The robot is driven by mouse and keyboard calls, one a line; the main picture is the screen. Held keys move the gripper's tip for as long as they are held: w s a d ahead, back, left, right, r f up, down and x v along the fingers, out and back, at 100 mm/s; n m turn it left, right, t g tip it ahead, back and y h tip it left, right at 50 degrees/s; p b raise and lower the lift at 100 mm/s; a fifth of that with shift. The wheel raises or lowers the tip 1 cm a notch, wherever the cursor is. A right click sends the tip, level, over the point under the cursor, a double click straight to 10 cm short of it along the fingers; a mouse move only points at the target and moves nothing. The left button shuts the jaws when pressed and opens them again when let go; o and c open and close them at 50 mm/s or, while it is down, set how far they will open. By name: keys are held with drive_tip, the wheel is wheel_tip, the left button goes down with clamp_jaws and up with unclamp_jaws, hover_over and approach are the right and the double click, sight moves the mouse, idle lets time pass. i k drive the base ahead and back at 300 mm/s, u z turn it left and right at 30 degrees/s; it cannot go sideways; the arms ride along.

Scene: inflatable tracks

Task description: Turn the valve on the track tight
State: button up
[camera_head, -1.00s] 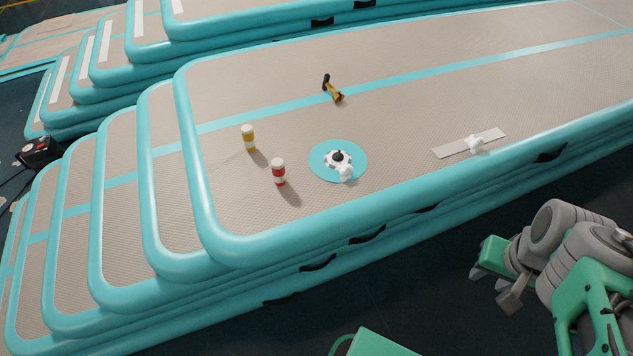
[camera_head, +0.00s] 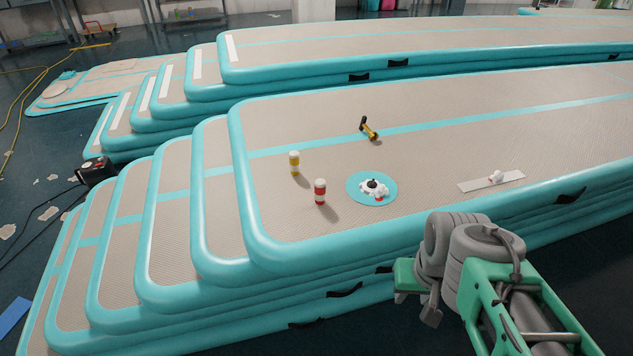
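A white valve fitting (camera_head: 367,188) with a dark centre sits on a round cyan patch (camera_head: 358,197) on the top track (camera_head: 300,120). A smaller white piece with a touch of red adjoins its lower right side. A second small white fitting (camera_head: 496,176) sits on a pale strip (camera_head: 512,177) farther right on the same track. My arm's grey and green end (camera_head: 420,285) shows at lower right, in front of the track's near edge and apart from both fittings. Its fingers are not clear enough to tell open from shut.
A yellow-banded bottle (camera_head: 294,163) and a red-banded bottle (camera_head: 320,192) stand left of the patch. A yellow and black tool (camera_head: 369,129) lies behind it. More stacked tracks rise behind. A black pump-like box (camera_head: 96,171) stands on the floor at left.

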sight(372, 184)
drive_tip(key=u, duration=0.1)
drive_tip(key=i, duration=1)
